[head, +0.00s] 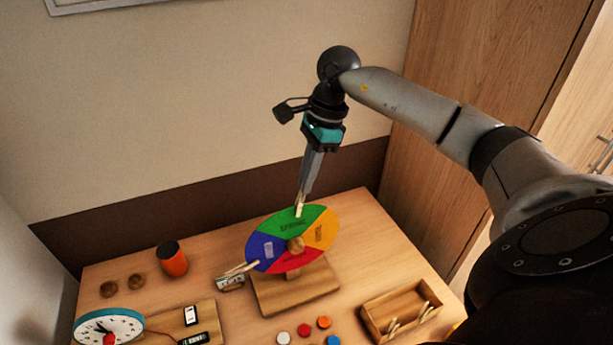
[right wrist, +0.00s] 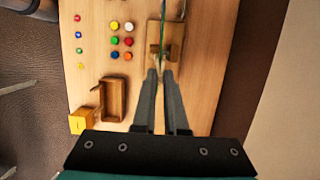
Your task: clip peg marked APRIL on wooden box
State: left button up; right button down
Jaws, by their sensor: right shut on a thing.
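My right gripper (head: 303,192) comes down from above, shut on a pale wooden peg (head: 299,207). The peg is upright, its lower end at the top rim of the green SPRING part of the coloured disc (head: 322,236). I cannot tell whether it grips the rim, and no marking on it is readable. In the right wrist view the fingers (right wrist: 161,74) are close together, pointing at the disc seen edge-on. An open wooden box (head: 372,325) at the front right holds a few pegs (head: 393,325); it also shows in the wrist view (right wrist: 124,99). My left gripper is not seen.
The disc stands on a wooden base (head: 264,301). An orange cup (head: 172,259), a teal-rimmed clock (head: 108,328) and coloured buttons (head: 324,322) are on the table. The table's back right is clear.

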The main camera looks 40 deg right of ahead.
jog(key=shift+p+v, duration=1.5)
jog(key=shift+v, duration=1)
jog(key=shift+f, duration=0.1)
